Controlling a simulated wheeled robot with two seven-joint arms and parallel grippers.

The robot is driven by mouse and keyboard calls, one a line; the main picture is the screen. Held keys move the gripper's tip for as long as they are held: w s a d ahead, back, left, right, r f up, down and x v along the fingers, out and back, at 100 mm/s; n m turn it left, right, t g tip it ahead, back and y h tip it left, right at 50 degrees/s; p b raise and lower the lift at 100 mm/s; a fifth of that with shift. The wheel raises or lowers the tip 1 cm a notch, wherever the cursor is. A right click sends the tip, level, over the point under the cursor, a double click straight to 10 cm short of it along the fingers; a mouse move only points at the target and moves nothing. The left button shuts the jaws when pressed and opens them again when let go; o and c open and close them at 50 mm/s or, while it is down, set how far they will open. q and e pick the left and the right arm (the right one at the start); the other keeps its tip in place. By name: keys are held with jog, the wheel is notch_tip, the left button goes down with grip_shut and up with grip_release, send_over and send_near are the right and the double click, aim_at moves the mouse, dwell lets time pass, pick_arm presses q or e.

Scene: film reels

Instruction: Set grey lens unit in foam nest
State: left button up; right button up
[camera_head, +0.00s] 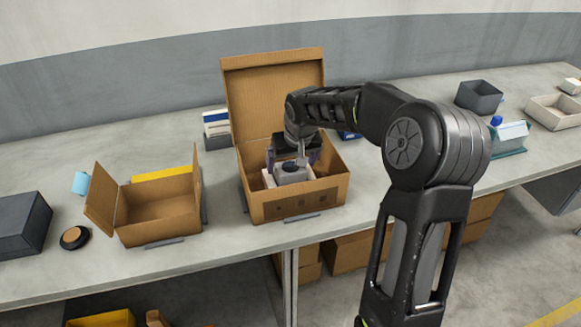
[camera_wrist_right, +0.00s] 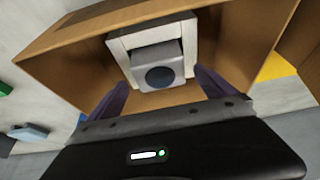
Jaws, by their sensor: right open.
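The grey lens unit (camera_head: 289,168) has a dark round lens and is inside the open cardboard box (camera_head: 300,205). In the right wrist view the lens unit (camera_wrist_right: 157,66) sits at the pale foam nest (camera_wrist_right: 122,42), whose rim shows around its far side; how deep it sits I cannot tell. The foam nest (camera_head: 268,180) also shows in the head view. My right gripper (camera_head: 294,158) reaches down into the box above the lens unit. Its two purple fingers stand apart, open, near either side of the unit, with gaps visible. My left gripper is not in view.
The box's walls surround my right gripper, and its lid stands up behind. A smaller open carton (camera_head: 160,208) stands to the left, beside a black round item (camera_head: 74,237) and a dark box (camera_head: 22,224). A grey bin (camera_head: 478,97) and pale tray (camera_head: 553,112) are far right.

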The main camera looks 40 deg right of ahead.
jog(key=v, duration=0.9)
jog(key=shift+b, duration=0.45)
